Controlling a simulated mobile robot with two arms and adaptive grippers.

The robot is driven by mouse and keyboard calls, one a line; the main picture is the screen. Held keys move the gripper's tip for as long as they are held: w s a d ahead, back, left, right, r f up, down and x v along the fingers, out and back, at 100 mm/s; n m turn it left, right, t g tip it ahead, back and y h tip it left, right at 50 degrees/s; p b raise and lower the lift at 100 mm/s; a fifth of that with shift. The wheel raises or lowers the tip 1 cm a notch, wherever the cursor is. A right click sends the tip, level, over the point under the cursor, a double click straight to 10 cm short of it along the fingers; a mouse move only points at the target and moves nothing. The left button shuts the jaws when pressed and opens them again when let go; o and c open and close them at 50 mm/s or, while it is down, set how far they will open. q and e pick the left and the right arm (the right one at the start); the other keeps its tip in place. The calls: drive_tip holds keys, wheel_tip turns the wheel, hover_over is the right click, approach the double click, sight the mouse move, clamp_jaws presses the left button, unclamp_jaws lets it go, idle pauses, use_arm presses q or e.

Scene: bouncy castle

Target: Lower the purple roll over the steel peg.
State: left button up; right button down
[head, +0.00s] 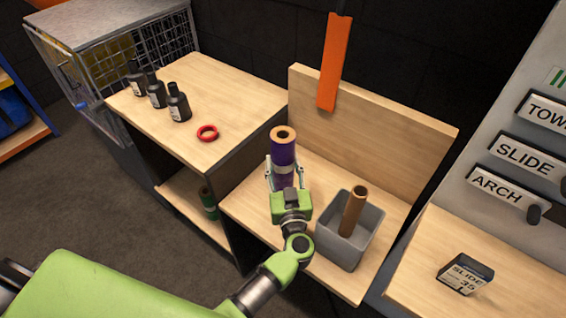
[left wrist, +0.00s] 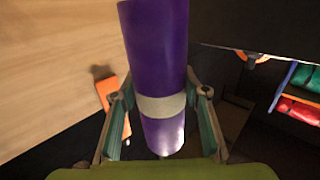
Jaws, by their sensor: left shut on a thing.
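The purple roll (head: 283,153) has a brown core with an open top end and a pale band around its middle. In the head view it stands roughly upright in front of the wooden back board. My left gripper (head: 285,178) is shut on it. In the left wrist view the purple roll (left wrist: 158,55) is between the two fingers (left wrist: 163,108), which sit at either side of the pale band. The roll's lower end is hidden behind the gripper in the head view. I cannot see the steel peg in either view. My right gripper is not in view.
A grey bin (head: 337,249) holding a brown tube (head: 353,208) stands close right of my left gripper. An orange strip (head: 335,62) hangs by the back board (head: 375,140). Several black bottles (head: 157,92) and a red ring (head: 207,132) are on the higher left top.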

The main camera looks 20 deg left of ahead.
sight(284, 184)
use_arm(q)
drive_tip(key=shift+f+b, duration=0.3)
drive_tip(key=shift+f, duration=0.3)
drive_tip(key=shift+f, duration=0.45)
drive_tip(key=shift+f+b, duration=0.35)
drive_tip(key=shift+b, duration=0.1)
drive_tip(key=shift+f, duration=0.2)
drive_tip(key=shift+f+b, duration=0.35)
drive_tip(key=shift+f, duration=0.35)
drive_tip(key=shift+f+b, duration=0.2)
drive_tip(key=shift+b, duration=0.1)
